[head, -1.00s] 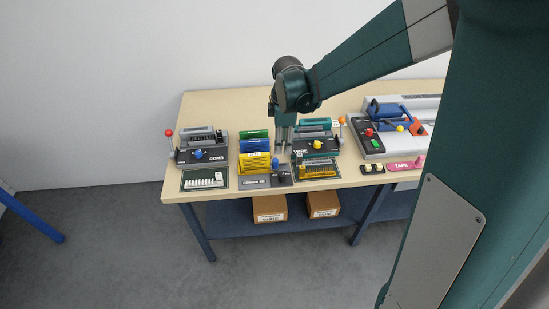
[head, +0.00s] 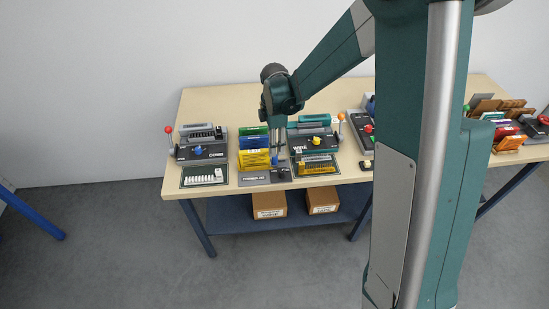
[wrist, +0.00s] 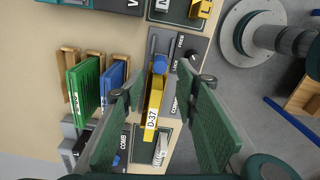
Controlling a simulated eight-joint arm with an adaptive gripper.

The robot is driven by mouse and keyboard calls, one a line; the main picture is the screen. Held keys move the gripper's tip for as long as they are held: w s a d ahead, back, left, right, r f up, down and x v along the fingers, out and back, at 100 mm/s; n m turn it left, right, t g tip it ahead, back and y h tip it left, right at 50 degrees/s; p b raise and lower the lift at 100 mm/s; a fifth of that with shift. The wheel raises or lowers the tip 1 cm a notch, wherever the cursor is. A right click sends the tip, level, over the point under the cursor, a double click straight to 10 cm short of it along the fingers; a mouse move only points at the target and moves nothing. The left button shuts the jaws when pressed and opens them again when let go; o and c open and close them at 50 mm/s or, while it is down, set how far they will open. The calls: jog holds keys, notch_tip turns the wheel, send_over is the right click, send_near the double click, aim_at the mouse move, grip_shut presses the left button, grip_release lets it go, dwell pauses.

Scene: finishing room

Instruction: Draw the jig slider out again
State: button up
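The grey jig (head: 253,179) lies flat at the table's front edge, between two dark machines. In the wrist view its plate (wrist: 181,78) carries the marks FREE and LOCK beside a black knob (wrist: 193,57). A blue knob (wrist: 160,64) stands by the plate, in line with a yellow block marked D-37 (wrist: 155,98); I cannot tell how far the slider is in. My gripper (head: 277,158) points down over the jig's right end. In the wrist view my gripper (wrist: 163,86) is open, its green fingers on either side of the yellow block and blue knob, apparently holding nothing.
The COMB machine (head: 201,147) with a red-tipped lever stands left, the WIRE machine (head: 314,139) close on the right. Green (wrist: 85,91) and blue (wrist: 112,83) books stand in a wooden rack behind the jig. Boxes (head: 269,205) sit on the shelf below.

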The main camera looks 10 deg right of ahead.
jog(key=shift+f, duration=0.1)
jog(key=shift+f, duration=3.8)
grip_shut()
jog(key=shift+d+b, duration=0.65)
jog(key=shift+d, duration=0.95)
grip_release()
notch_tip(320, 180, up, 12)
